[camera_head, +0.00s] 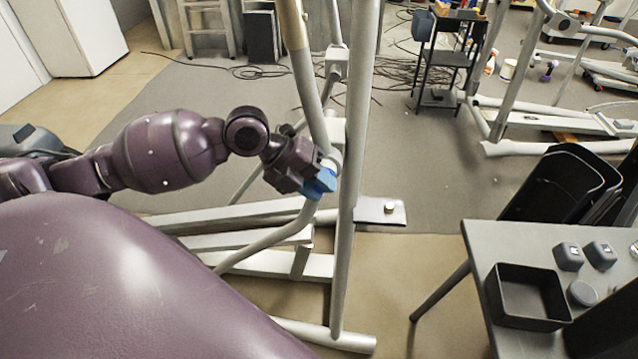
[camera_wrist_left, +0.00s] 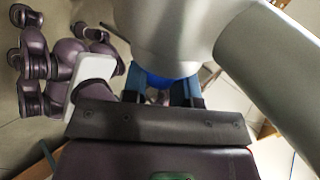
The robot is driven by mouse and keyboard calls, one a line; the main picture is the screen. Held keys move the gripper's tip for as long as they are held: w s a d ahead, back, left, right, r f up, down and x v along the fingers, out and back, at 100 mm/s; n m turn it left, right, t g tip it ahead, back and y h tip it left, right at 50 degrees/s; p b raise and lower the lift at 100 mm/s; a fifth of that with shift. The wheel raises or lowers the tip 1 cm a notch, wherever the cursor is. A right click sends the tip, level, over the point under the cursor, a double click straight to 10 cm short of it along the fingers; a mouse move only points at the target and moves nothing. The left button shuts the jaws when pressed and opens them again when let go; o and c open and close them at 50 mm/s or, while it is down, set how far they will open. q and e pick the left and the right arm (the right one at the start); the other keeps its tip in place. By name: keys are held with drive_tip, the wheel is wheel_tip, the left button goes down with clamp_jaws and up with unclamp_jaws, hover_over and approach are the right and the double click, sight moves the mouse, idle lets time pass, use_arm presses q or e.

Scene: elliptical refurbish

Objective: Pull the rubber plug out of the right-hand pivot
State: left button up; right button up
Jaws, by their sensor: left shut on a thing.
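My left gripper (camera_head: 322,184) is at the pivot on the grey elliptical frame (camera_head: 358,120), its blue fingertips against the joint by the upright post. In the left wrist view, the fingers (camera_wrist_left: 168,92) reach up to the underside of a pale pivot housing (camera_wrist_left: 180,30). A bright blue rounded piece (camera_wrist_left: 168,80), apparently the rubber plug, sits between them against the housing. The gripper is shut on it. The fingers hide part of it, so I cannot tell how deep it sits. My right gripper is in neither view.
The upright post and slanted handle bars crowd the gripper. A grey table (camera_head: 480,250) at the right holds a black open tray (camera_head: 528,322) and several small dark parts. Cables (camera_head: 250,72) lie on the floor behind.

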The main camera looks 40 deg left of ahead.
use_arm(q)
clamp_jaws()
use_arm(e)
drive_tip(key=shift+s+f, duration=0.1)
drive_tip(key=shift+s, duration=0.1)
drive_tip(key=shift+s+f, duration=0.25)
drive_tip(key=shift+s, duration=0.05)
use_arm(q)
drive_tip(key=shift+s, duration=0.15)
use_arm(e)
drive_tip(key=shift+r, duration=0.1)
